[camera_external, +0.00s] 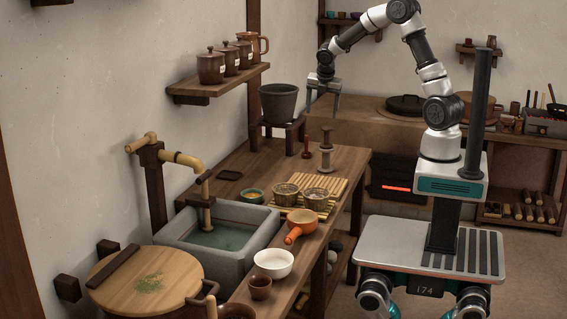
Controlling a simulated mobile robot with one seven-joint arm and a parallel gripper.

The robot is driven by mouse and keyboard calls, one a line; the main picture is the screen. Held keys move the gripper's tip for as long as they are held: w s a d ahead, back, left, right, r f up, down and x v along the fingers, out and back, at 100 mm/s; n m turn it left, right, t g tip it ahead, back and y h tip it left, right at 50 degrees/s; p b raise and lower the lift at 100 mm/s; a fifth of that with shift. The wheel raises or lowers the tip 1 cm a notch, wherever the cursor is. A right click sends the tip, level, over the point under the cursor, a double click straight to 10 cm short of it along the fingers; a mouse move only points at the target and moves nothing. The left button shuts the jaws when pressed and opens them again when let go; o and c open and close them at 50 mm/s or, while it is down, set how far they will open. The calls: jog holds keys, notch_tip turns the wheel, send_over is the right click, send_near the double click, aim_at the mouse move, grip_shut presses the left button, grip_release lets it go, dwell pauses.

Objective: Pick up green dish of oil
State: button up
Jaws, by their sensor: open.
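A small green dish (252,196) with a yellowish content, apparently the oil, stands on the wooden counter at the back right corner of the stone sink. My gripper (322,108) hangs pointing down above the far end of the counter, open and empty. It is well above the dish and to its right, further back, and touches nothing that I can make out. The dish is small in this view, and nothing covers it.
The stone sink (176,229) with a bamboo spout is left of the dish. Right of it, two woven cups (286,194) stand by a slatted mat (330,187). An orange pan (301,222) and white bowl (273,262) are nearer. A grey spool-like stand (326,158) is below my gripper.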

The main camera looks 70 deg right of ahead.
jog(key=w+a+f+m+g+h+b, duration=0.2)
jog(key=w+a+f+m+b, duration=0.25)
jog(key=w+m, duration=0.5)
jog(key=w+a+r+m+h+b, duration=0.1)
jog(key=w+a+m+h+b, duration=0.25)
jog(key=a+m, duration=0.6)
jog(key=a+r+m+t+h+b, duration=0.1)
jog(key=a+r+m+t+b, duration=0.2)
jog(key=a, duration=0.6)
jog(key=a+r+m+h+b, duration=0.1)
jog(key=a+r+m, duration=0.1)
jog(key=a+m, duration=0.5)
jog(key=a+r+m+t+h+b, duration=0.1)
jog(key=a+r+m+t, duration=0.15)
jog(key=a, duration=0.85)
send_near(252, 193)
jog(key=v, duration=0.3)
jog(key=shift+w+a, duration=0.1)
jog(key=shift+w, duration=0.15)
jog(key=shift+d+f+m, duration=0.2)
jog(key=shift+f+m, duration=0.05)
jog(key=shift+f, duration=0.05)
jog(key=b+x, duration=0.1)
jog(key=x, duration=0.6)
jog(key=shift+s+d+r, duration=0.1)
jog(key=shift+d, duration=0.05)
